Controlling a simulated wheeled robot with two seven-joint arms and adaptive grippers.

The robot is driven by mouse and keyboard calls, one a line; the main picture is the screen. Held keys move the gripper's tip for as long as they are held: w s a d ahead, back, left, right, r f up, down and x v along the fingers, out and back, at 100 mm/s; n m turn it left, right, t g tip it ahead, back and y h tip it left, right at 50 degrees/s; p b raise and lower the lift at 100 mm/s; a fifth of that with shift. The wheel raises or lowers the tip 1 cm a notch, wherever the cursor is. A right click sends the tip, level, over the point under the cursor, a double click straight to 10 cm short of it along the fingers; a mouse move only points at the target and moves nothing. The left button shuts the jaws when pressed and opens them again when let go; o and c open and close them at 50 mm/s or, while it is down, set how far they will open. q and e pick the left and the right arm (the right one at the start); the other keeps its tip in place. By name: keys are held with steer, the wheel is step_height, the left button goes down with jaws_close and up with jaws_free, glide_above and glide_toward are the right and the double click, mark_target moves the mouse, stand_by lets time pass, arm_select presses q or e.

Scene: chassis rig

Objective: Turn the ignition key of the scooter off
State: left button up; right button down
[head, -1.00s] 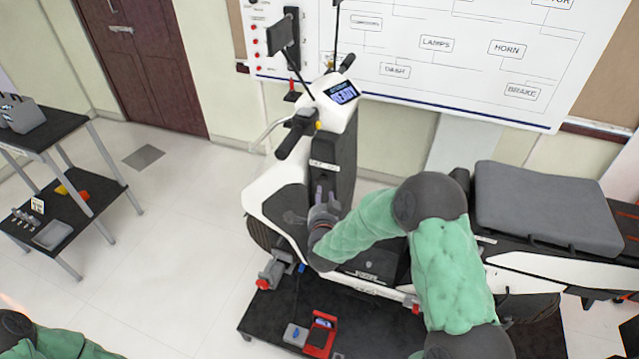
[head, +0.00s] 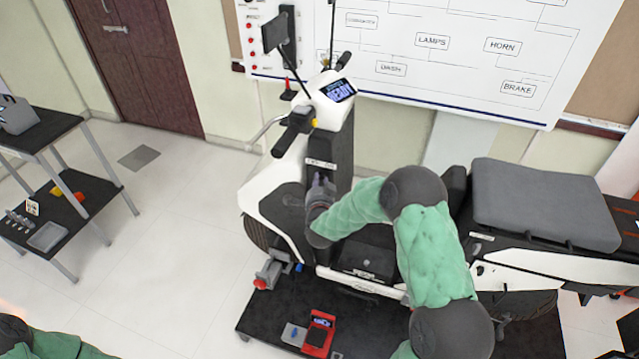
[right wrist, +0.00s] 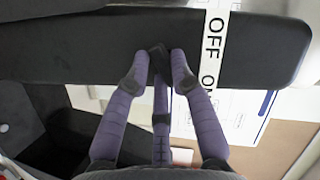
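The white and black scooter (head: 270,215) stands on a dark platform, and its dash display (head: 338,90) reads READY. A white label strip (head: 321,163) crosses the black front panel (head: 332,145). In the right wrist view the label (right wrist: 213,45) reads OFF, with ON partly cut by a finger. My right gripper (head: 322,182) is at this panel, just below the label. In the right wrist view its purple fingers (right wrist: 160,60) converge on the black panel beside OFF. The ignition key cannot be made out; the fingertips hide that spot.
The scooter's grey seat (head: 545,200) lies to the right. The handlebar (head: 295,130) and mirror (head: 279,32) rise above the panel. A red device (head: 319,333) lies on the platform (head: 262,325). A dark two-level cart (head: 40,133) stands left, with clear floor between.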

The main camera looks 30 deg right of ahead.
stand_by(0.4)
steer(key=n+g+p, duration=0.1)
steer(key=n+p, duration=0.2)
steer(key=n+g+h+p, duration=0.1)
steer(key=n+g+p, duration=0.1)
steer(key=p, duration=0.2)
steer(key=n+g+h+p, duration=0.1)
steer(key=n+p, duration=0.2)
steer(key=shift+w+a+r+n+g+p, duration=0.1)
steer(key=shift+a+r+n+g+p, duration=0.2)
steer(key=shift+r+g+p, duration=0.1)
steer(key=shift+f, duration=0.1)
stand_by(0.5)
steer(key=c, duration=1.4)
jaws_free()
steer(key=shift+d, duration=0.1)
steer(key=shift+o, duration=0.2)
steer(key=v, duration=1.2)
